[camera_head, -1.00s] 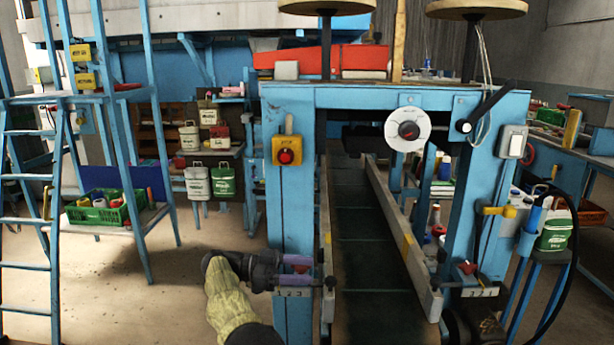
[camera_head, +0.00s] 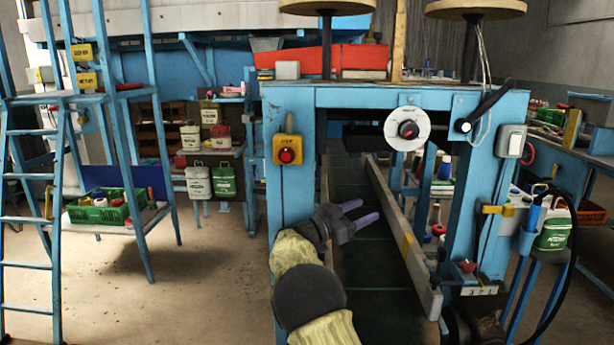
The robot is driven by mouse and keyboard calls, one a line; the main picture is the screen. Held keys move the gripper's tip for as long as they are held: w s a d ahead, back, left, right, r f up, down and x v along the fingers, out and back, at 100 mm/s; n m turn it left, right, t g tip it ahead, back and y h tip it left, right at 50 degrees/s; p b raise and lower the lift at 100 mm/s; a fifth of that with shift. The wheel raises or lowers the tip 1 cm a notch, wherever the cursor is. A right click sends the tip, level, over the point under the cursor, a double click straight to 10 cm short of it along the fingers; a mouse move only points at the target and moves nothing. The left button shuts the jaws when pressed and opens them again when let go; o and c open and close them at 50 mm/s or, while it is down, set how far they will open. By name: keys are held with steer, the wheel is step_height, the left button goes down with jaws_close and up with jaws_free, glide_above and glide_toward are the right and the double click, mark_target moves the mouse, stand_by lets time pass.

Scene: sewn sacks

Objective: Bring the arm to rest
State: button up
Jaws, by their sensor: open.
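My gripper (camera_head: 369,211) is in front of the blue machine frame (camera_head: 277,205), over the left side of the dark conveyor belt (camera_head: 366,262). Its two purple-grey fingers are spread apart and point to the right. Nothing shows between them. My arm (camera_head: 305,285), in a yellowish sleeve, comes up from the bottom of the view and hides part of the left post, the left conveyor rail and the belt.
A red stop button on a yellow box (camera_head: 287,150) is on the left post. A white dial (camera_head: 408,129) is on the crossbar. The right conveyor rail (camera_head: 405,240) is beside my gripper. A blue ladder (camera_head: 32,210) stands at left, with open floor (camera_head: 190,285) between.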

steer(key=w+d+f+n+t+y, duration=0.1)
steer(key=d+n+t+y, duration=0.45)
steer(key=n+y, duration=0.2)
steer(key=s+a+f+n+g+y, duration=0.15)
steer(key=s+f+g+y, duration=0.35)
steer(key=s, duration=0.8)
steer(key=s+a+f+n+g+y, duration=0.1)
steer(key=s+f+n+g+y, duration=0.15)
steer(key=s+f, duration=0.8)
steer(key=s+a+f+n+g+y, duration=0.2)
steer(key=s+f+n+g+y, duration=0.15)
steer(key=s, duration=1.25)
step_height(320, 180, up, 17)
steer(key=p, duration=1.6)
steer(key=shift+d+m+g+p, duration=0.3)
steer(key=shift+m+g+p, duration=0.05)
steer(key=shift+m, duration=0.05)
steer(key=shift+s+f, duration=0.1)
steer(key=shift+f, duration=0.1)
